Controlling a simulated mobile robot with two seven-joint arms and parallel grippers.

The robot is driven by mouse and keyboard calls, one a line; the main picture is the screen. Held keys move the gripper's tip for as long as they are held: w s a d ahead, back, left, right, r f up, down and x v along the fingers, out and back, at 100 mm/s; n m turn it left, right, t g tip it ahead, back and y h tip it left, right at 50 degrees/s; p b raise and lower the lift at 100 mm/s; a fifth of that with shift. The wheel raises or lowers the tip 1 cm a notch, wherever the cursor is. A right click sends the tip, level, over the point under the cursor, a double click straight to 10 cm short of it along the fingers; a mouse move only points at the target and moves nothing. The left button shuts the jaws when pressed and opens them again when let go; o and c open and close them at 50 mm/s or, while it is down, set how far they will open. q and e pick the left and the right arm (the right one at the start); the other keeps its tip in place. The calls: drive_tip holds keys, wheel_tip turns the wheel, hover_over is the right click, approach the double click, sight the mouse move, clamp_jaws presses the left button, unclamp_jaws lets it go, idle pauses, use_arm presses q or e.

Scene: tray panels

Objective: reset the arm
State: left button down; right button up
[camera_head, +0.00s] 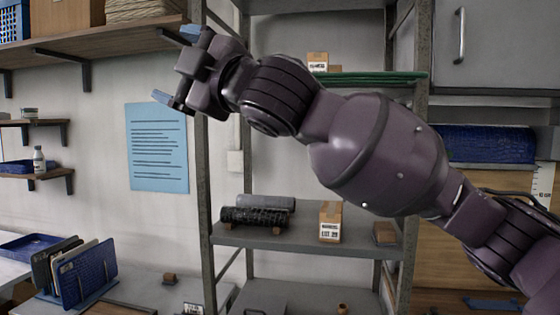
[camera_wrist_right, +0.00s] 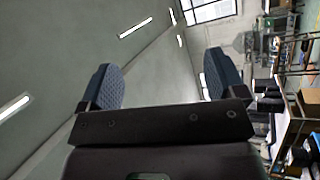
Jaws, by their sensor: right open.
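My right arm (camera_head: 380,155) comes in from the lower right in the head view and is raised across the shelving. My right gripper (camera_head: 176,66) is at the upper left end of this arm, in front of the wall and just below the wooden wall shelf in the picture. Its two blue fingertips are wide apart with nothing between them. In the right wrist view the right gripper (camera_wrist_right: 166,86) shows both padded fingers apart and empty, with ceiling and lights beyond. My left gripper is in neither view.
A grey metal shelf rack (camera_head: 300,240) stands behind the arm, holding dark rollers (camera_head: 255,216) and a small carton (camera_head: 330,222). A wooden wall shelf (camera_head: 110,42) is at upper left. Blue tray panels (camera_head: 88,275) stand in a rack at lower left. A blue sheet (camera_head: 157,148) hangs on the wall.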

drive_tip(key=w+d+f+m+t+h, duration=0.25)
drive_tip(key=w+d+f+m, duration=0.3)
drive_tip(key=f, duration=0.45)
drive_tip(key=w+d+f+m+t+h, duration=0.1)
drive_tip(key=w+d+f+m+t, duration=0.3)
drive_tip(key=d+f, duration=0.45)
drive_tip(key=d+f+m+t+h, duration=0.1)
drive_tip(key=d+f+m+h, duration=0.4)
drive_tip(key=f, duration=0.7)
drive_tip(key=d+f+m+t+h, duration=0.1)
drive_tip(key=d+f+m+h, duration=0.25)
drive_tip(key=d+f, duration=0.65)
drive_tip(key=s+d+f+m+g+h, duration=0.1)
drive_tip(key=s+d+f+m, duration=0.15)
drive_tip(key=f, duration=0.45)
drive_tip(key=s+d+f+m+g+h, duration=0.1)
drive_tip(key=s+f+h, duration=0.15)
drive_tip(key=f, duration=0.35)
drive_tip(key=s+d+f+m+g+h, duration=0.1)
drive_tip(key=s+d+f, duration=0.3)
drive_tip(key=s+f, duration=0.7)
drive_tip(key=s+d+f+m+g+h, duration=0.2)
drive_tip(key=s+d+f+m+g, duration=0.1)
drive_tip(key=s+f, duration=0.9)
drive_tip(key=shift+s+d+g, duration=0.35)
drive_tip(key=shift+d+g, duration=0.4)
drive_tip(key=shift+d, duration=0.15)
drive_tip(key=shift+h, duration=0.25)
